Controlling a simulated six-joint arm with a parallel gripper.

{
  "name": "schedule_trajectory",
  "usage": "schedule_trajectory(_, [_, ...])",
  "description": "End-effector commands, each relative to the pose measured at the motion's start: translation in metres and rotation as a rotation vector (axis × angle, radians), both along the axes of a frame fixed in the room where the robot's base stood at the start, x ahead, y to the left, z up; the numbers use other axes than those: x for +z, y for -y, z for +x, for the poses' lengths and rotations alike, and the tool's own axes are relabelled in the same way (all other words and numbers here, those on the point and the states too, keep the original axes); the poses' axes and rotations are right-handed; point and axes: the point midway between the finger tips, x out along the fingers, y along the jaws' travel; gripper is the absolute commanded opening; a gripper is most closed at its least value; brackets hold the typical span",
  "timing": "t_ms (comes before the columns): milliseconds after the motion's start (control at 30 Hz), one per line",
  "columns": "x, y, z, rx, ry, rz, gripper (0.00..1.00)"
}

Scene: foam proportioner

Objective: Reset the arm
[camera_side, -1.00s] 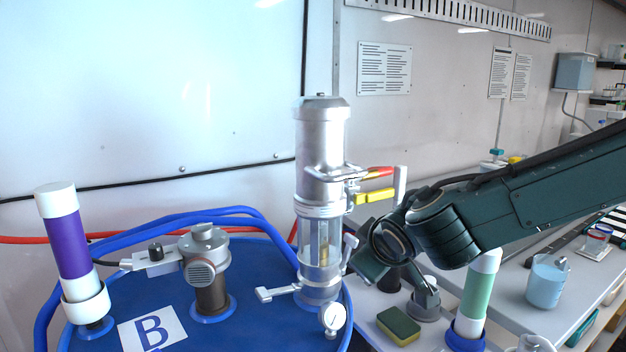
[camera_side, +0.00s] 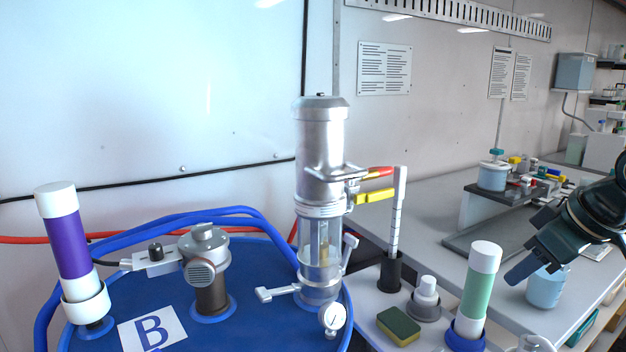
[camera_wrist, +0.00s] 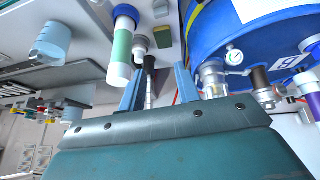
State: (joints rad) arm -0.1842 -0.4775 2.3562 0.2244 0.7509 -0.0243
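My gripper (camera_side: 524,247) is at the right edge of the side view, over the bench near a blue beaker (camera_side: 546,288). In the wrist view, my gripper (camera_wrist: 160,80) has its two blue fingers apart with nothing held between them. The metal pump cylinder (camera_side: 322,150) stands upright on the blue drum (camera_side: 250,315), well to the left of my gripper. A red-and-yellow handle (camera_side: 376,185) sticks out from its side.
A green-and-white tube (camera_side: 478,290) stands in a blue holder. Beside it are a white bottle (camera_side: 427,291), a sponge (camera_side: 398,326) and a white stick in a dark holder (camera_side: 390,272). A purple tube (camera_side: 70,240) stands at far left. The bench (camera_side: 440,215) has clear room behind them.

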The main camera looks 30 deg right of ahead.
Motion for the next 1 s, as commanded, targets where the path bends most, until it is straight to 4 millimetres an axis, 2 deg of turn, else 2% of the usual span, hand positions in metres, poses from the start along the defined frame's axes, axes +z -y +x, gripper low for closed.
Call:
schedule_trajectory(33, [0.0,0.003,-0.013,-0.005,0.001,0.015,0.33])
schedule_trajectory(200, [-0.006,0.005,-0.049,-0.002,-0.011,0.053,0.33])
schedule_trajectory(400, [-0.012,0.003,-0.076,0.004,-0.022,0.075,0.33])
schedule_trajectory(567, [-0.015,0.002,-0.083,0.008,-0.026,0.08,0.33])
schedule_trajectory(1000, [-0.015,0.002,-0.083,0.008,-0.026,0.08,0.33])
